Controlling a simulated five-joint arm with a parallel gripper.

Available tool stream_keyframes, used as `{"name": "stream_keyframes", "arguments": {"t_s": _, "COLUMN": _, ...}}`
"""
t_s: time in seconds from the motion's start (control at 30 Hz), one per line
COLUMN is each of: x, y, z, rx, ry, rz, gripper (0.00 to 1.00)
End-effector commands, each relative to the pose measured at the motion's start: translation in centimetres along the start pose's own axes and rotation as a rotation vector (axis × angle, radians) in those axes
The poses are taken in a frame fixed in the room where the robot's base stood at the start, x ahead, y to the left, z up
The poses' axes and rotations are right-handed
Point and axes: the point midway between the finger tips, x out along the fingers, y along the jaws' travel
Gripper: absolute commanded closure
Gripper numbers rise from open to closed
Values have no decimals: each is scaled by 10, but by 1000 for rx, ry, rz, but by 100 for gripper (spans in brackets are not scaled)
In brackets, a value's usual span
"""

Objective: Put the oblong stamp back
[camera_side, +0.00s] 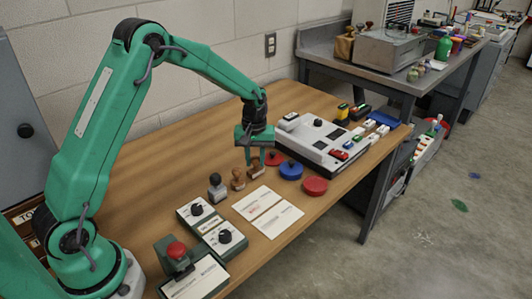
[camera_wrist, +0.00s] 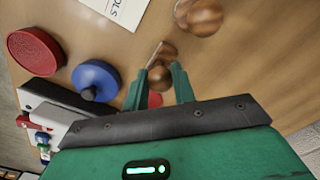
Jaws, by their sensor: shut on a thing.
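My gripper (camera_side: 257,160) points down over the wooden table, and it also shows in the wrist view (camera_wrist: 160,80). Its green fingers are shut on a brown wooden-handled stamp (camera_wrist: 161,76). The stamp's narrow end piece makes it look like the oblong stamp, though its underside is hidden. In the side view the held stamp (camera_side: 256,171) is at or just above the table; I cannot tell whether it touches. A second brown stamp (camera_side: 238,180) stands just left of it and shows at the top of the wrist view (camera_wrist: 200,15). A dark-handled stamp (camera_side: 217,188) stands further left.
Bare table lies behind the stamps.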

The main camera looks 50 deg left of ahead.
Motion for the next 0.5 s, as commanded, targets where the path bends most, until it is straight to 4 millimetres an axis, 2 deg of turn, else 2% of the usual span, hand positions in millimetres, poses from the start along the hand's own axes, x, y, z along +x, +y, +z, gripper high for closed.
{"name": "stream_keyframes", "arguments": {"t_s": 0.2, "x": 3, "y": 0, "z": 0, "rx": 0, "ry": 0, "rz": 0, "gripper": 89}}
{"name": "stream_keyframes", "arguments": {"t_s": 0.23, "x": 3, "y": 0, "z": 0, "rx": 0, "ry": 0, "rz": 0, "gripper": 68}}
{"name": "stream_keyframes", "arguments": {"t_s": 0.3, "x": 3, "y": 0, "z": 0, "rx": 0, "ry": 0, "rz": 0, "gripper": 54}}
{"name": "stream_keyframes", "arguments": {"t_s": 0.5, "x": 3, "y": 0, "z": 0, "rx": 0, "ry": 0, "rz": 0, "gripper": 52}}
